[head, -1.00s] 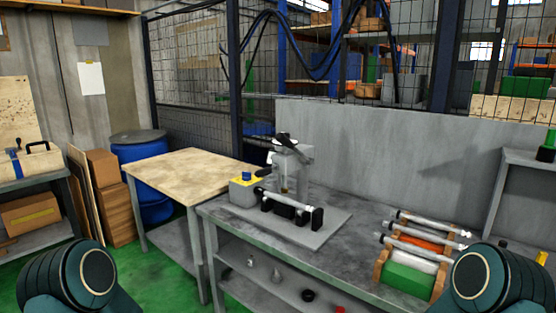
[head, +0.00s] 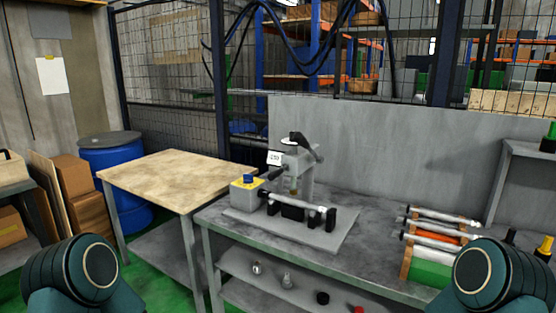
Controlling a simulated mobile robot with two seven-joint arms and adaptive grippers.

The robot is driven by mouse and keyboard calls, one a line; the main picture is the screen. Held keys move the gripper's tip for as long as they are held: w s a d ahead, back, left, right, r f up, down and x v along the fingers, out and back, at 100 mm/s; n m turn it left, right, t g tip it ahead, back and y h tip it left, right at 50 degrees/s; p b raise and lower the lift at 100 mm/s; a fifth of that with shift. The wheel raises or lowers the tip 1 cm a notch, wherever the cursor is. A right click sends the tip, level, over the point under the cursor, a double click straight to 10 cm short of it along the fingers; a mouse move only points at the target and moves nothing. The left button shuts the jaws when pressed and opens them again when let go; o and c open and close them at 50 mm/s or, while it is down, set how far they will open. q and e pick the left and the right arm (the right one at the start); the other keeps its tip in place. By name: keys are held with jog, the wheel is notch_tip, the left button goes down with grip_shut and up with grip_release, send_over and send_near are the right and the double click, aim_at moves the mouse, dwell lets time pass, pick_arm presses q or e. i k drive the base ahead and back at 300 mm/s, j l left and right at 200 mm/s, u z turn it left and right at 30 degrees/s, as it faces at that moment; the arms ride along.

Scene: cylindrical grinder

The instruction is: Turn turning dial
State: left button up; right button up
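A grinder-like machine (head: 304,170) stands on a grey plate on the grey workbench (head: 368,213), near the bench's left end. At its left is a grey box with a yellow top (head: 246,190) and a blue knob (head: 249,179) on it. A round white-topped dial (head: 290,141) and a black lever sit at the top of the machine. A small white readout (head: 274,158) is beside them. Which of the knob and the round part is the turning dial, I cannot tell. Both my arms show only as dark teal joints at the lower corners. Neither gripper is in view.
A wooden-topped table (head: 180,178) adjoins the bench on the left, with a blue barrel (head: 115,171) behind it. A rack of metal rods (head: 436,238) sits at the bench's right. A grey panel (head: 390,150) stands behind the bench. Green floor shows at lower left.

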aim_at(248, 178)
jog(key=j+z, duration=0.5)
jog(key=j, duration=1.35)
jog(key=i+l+z, duration=0.15)
jog(key=i, duration=0.2)
jog(key=i+z, duration=0.2)
jog(key=i, duration=0.2)
